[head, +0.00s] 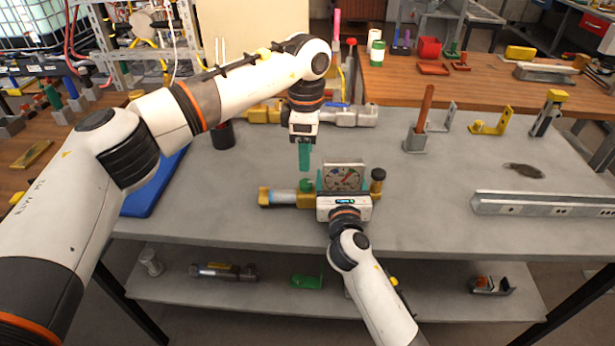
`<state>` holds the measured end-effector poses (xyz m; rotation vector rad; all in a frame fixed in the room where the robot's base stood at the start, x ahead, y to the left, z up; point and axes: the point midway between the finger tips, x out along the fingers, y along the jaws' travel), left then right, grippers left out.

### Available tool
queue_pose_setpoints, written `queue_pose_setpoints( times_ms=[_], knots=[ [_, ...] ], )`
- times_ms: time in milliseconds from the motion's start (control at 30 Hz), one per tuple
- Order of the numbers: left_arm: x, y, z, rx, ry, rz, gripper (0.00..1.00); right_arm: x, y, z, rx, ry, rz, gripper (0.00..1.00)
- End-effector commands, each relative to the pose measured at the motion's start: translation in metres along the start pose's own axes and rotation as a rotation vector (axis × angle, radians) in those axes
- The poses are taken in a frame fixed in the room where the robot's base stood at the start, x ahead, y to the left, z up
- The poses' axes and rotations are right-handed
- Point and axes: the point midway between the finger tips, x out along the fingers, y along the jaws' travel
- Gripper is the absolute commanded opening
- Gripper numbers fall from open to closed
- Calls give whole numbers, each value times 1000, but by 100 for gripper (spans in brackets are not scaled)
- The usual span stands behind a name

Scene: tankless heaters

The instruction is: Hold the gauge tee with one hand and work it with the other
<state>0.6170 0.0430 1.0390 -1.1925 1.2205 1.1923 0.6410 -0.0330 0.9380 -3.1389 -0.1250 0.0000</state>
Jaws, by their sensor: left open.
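The gauge tee lies on the grey table in the middle of the head view. Its square-backed dial gauge (343,178) faces me, a brass and grey pipe body (290,198) runs out to the left, and a dark round knob (377,176) stands at the right. A small green part (307,185) sits on top of the pipe. My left gripper (304,168) is open, points down and is a little above this green part, apart from it. My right gripper (343,194) is at the tee, just in front of the gauge; its hand hides most of its fingers and the tee's middle.
A blue tray (155,188) and a dark cup (222,134) are on the left. A grey rail (545,205) lies at the right; a stand with a brown rod (420,122) stands behind. Bare table lies between. A lower shelf holds several small parts.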

Motion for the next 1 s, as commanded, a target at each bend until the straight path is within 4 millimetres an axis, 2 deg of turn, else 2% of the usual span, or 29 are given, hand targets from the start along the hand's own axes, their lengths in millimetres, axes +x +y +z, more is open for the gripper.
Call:
queue_pose_setpoints(
  times_ms=[100, 333, 500, 800, 1000],
  knots=[
    [27, 1, 0, 1, -1, 4, 49, 0, 0, 1, -1, -2, 0, 30],
    [63, 1, 0, 0, 0, 2, 49, 0, 0, 1, -1, -2, 0, 30],
    [75, 0, 0, 0, -2, 0, 49, 0, 0, 1, -1, -2, 0, 30],
    [77, 0, 0, 0, -1, 0, 49, 0, 0, 1, -1, -2, 0, 30],
    [76, 0, 0, 0, -1, 0, 16, 0, 0, 1, -1, -3, 0, 30]
  ],
)
